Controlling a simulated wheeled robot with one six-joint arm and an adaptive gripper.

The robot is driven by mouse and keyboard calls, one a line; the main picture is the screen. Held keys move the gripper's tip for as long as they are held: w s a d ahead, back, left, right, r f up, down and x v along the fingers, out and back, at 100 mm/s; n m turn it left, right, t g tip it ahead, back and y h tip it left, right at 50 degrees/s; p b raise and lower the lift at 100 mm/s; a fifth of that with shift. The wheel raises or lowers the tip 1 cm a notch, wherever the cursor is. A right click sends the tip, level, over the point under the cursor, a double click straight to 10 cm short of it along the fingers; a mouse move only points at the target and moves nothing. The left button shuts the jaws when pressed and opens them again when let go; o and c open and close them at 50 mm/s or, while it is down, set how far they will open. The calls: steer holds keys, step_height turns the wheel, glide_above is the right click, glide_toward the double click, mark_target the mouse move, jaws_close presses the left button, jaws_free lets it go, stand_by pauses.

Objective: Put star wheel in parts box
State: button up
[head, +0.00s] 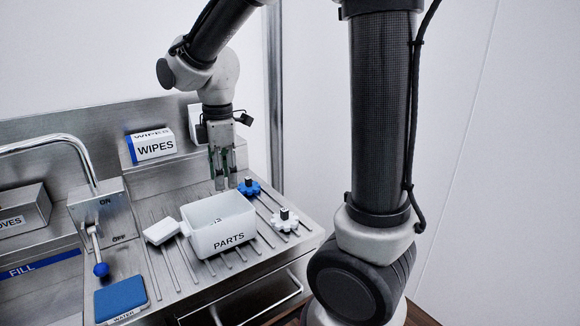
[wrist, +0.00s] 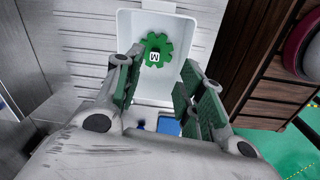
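The white parts box (head: 221,238), lettered PARTS, stands open on the ribbed steel top. A blue star wheel (head: 249,187) with a dark hub sits behind it to the right, and a white star wheel (head: 285,221) sits to its right. In the wrist view a green toothed wheel (wrist: 156,51) with a white letter tag lies inside a white box (wrist: 180,88). My gripper (head: 222,183) points down behind the parts box, left of the blue wheel. Its fingers also show in the wrist view (wrist: 160,98), spread apart with nothing visibly held. A blue patch (wrist: 168,126) beyond them is partly hidden.
A wipes box (head: 152,146) stands on the rear ledge. A tap lever with a blue knob (head: 101,269) and a blue pad (head: 121,296) are at the left. An open drawer front (head: 255,307) juts out below.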

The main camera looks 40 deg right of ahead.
steer(key=s+d+r+m+t, duration=0.2)
steer(key=s+d+r+m, duration=0.1)
steer(key=s+d+m, duration=0.3)
steer(key=s+d+r+m+t, duration=0.1)
steer(key=s+d+r+m, duration=0.2)
steer(key=s+d+m, duration=0.3)
steer(key=s+m, duration=0.4)
steer(key=s, duration=0.1)
steer(key=shift+s+d+r+t, duration=0.25)
steer(key=shift+d+r+t, duration=0.05)
steer(key=shift+t, duration=0.1)
